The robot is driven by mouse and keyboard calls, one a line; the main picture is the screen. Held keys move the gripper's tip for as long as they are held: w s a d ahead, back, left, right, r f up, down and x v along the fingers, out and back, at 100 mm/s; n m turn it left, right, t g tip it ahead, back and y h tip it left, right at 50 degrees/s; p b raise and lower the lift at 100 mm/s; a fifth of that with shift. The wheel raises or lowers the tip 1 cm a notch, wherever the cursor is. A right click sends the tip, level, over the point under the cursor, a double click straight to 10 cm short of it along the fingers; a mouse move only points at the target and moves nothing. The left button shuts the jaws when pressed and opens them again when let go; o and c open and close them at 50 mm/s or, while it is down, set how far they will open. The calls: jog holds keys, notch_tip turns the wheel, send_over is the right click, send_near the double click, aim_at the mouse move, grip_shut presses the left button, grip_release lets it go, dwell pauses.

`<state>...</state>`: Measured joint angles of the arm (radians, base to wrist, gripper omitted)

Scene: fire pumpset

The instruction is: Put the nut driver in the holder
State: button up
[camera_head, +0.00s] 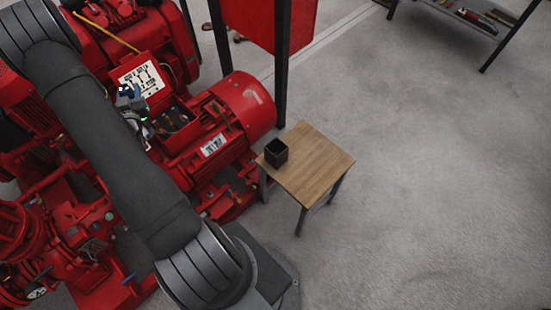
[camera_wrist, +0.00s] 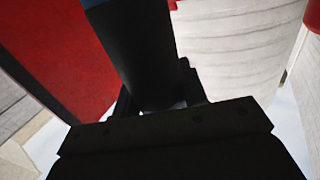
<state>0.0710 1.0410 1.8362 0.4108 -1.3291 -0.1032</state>
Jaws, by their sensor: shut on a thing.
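The holder, a small black open-topped square box (camera_head: 276,152), stands upright on a small wooden table (camera_head: 317,167) in the head view. In the wrist view my gripper (camera_wrist: 157,92) is shut on a dark handle with a blue end at the top edge, which I take for the nut driver (camera_wrist: 135,50). In the head view the gripper (camera_head: 132,108) is partly hidden by my arm, over the open red terminal box on the motor. It is well left of the holder and apart from it. The nut driver's tip cannot be made out.
The red motor (camera_head: 243,101) and its open terminal box (camera_head: 174,122) lie close around the gripper. A red panel on dark posts (camera_head: 282,60) stands behind the table. A shelf with tools (camera_head: 470,17) is at the far right. The grey floor at right is clear.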

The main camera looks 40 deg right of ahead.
jog(key=s+a+n+t+y, duration=0.1)
jog(key=s+a+n+y, duration=0.25)
jog(key=a, duration=0.25)
jog(key=s+a+n+t+y, duration=0.1)
jog(key=s+a+n+y, duration=0.1)
jog(key=s+a+y, duration=0.3)
jog(key=d+f+m+g+h, duration=0.15)
jog(key=d+m+h, duration=0.5)
jog(key=d, duration=0.85)
jog(key=s+d+f+m+g+h, duration=0.1)
jog(key=s+d+m+g+h, duration=0.5)
jog(key=d, duration=0.5)
jog(key=s+d+f+m+g+h, duration=0.1)
jog(key=s+d+g+h, duration=0.3)
jog(key=s+d, duration=0.55)
jog(key=s+d+f+m+g+h, duration=0.25)
jog(key=s+d+m+g, duration=0.4)
jog(key=s, duration=0.55)
notch_tip(320, 180, down, 10)
jog(key=n, duration=0.2)
jog(key=shift+d+y, duration=0.35)
jog(key=shift+d, duration=0.1)
jog(key=shift+f, duration=0.15)
